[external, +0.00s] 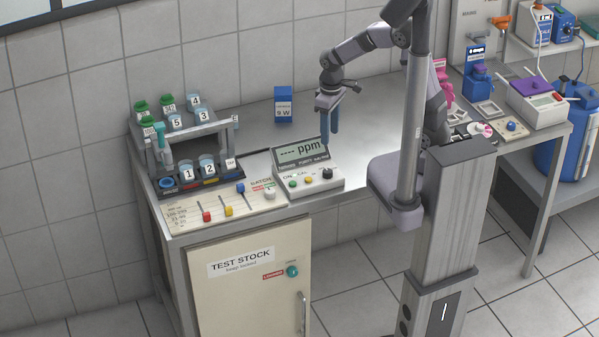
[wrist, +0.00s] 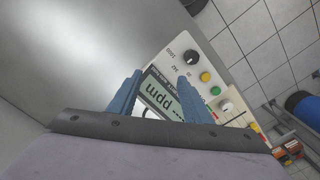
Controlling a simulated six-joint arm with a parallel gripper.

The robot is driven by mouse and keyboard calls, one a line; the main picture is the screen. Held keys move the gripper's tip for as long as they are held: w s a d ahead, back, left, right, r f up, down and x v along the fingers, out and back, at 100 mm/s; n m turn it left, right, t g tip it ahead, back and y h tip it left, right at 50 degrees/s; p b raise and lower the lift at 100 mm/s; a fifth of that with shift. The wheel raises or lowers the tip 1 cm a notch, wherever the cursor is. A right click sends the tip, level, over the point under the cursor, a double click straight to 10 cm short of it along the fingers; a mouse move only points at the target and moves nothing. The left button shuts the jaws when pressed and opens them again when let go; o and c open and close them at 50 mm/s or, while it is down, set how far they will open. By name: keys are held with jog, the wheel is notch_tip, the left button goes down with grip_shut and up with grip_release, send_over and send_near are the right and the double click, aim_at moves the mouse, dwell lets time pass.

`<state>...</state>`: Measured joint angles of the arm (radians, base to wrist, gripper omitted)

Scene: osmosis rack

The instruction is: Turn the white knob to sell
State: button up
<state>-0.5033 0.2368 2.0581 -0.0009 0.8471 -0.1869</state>
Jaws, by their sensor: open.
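The white knob (external: 269,194) sits at the right end of the cream slider panel (external: 240,207), beside small red and green label plates too small to read here. In the wrist view, the white knob (wrist: 227,107) is right of the fingers, next to a red and green strip. My gripper (external: 330,141) hangs fingers down above the meter, behind and to the right of the knob, apart from it. Its two blue fingers also show in the wrist view (wrist: 159,73), spread apart with nothing held between them.
The meter (external: 340,184) with a "ppm" display and black, yellow and green controls stands just right of the knob. Red (external: 206,216), yellow (external: 228,211) and blue (external: 240,188) sliders are to its left. A bottle rack (external: 222,130) stands further left. Bare bench lies behind the meter.

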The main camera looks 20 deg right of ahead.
jog(key=a+f+n, duration=0.2)
jog(key=a+n, duration=0.2)
jog(key=a, duration=0.7)
jog(key=n+b, duration=0.1)
jog(key=n, duration=0.3)
send_over(270, 190)
jog(key=shift+a+f, duration=0.1)
jog(key=shift+f, duration=0.75)
jog(key=shift+f+p, duration=1.15)
jog(key=shift+f, duration=2.5)
jog(key=c, duration=1.1)
